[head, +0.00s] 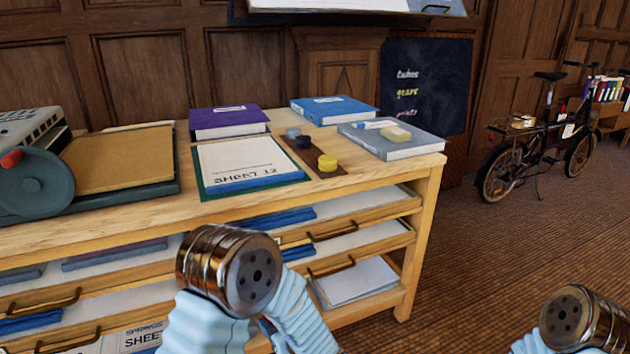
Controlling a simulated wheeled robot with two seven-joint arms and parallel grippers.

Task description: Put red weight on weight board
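A narrow brown board (315,154) lies on the wooden cabinet top, right of the sheet pad. A yellow round weight (327,163) sits at its near end. A dark blue weight (303,142) and a grey one (293,133) are at its far end. A small red rounded piece (12,158) shows at the far left, on the grey-green machine; I cannot tell whether it is the red weight or a knob. My arm links show at the bottom centre and bottom right. Neither gripper's fingers can be seen.
The machine (60,182) fills the left. Drawers (345,238) are partly open below. A bicycle (535,140) stands at right.

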